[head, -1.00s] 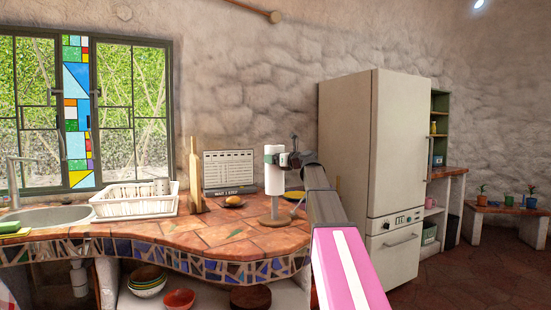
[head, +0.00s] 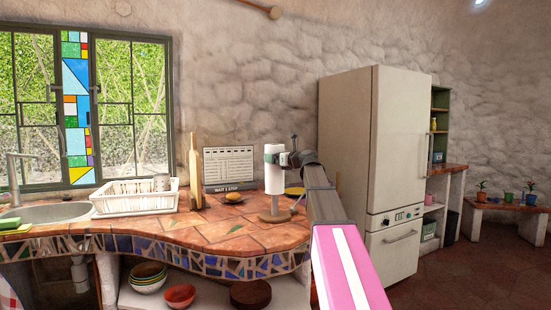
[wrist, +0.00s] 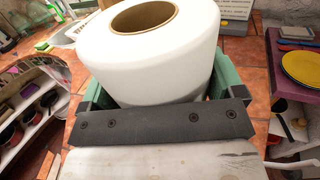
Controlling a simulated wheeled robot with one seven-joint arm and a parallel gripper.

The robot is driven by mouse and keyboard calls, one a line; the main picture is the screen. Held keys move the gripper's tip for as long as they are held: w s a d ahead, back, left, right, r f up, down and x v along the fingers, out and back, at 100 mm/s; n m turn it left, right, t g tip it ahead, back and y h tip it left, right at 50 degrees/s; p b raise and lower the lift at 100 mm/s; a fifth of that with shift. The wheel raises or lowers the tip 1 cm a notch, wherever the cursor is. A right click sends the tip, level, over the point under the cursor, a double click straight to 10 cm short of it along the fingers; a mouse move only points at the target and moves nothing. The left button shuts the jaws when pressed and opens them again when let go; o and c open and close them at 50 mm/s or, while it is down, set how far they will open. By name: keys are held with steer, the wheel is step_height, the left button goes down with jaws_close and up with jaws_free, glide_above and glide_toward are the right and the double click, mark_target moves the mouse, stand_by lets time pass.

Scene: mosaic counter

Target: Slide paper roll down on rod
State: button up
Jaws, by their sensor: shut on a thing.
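The white paper roll (head: 273,176) is upright above the counter in the head view. My gripper (head: 276,158) is shut on its upper part from the right. In the wrist view the roll (wrist: 150,55) sits between my gripper's green fingers (wrist: 155,92), and its brown cardboard core faces up. The round wooden base (head: 274,217) of the holder stands on the counter below the roll. A short length of the rod (head: 274,204) shows between the roll's lower end and the base. No rod tip shows above the roll, and how far the rod reaches inside is hidden.
A white dish rack (head: 135,200) is farther left. A fridge (head: 370,160) stands to the right. The counter's front is clear.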

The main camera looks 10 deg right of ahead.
steer(key=shift+f, duration=1.7)
steer(key=o, duration=1)
steer(key=v, duration=1.1)
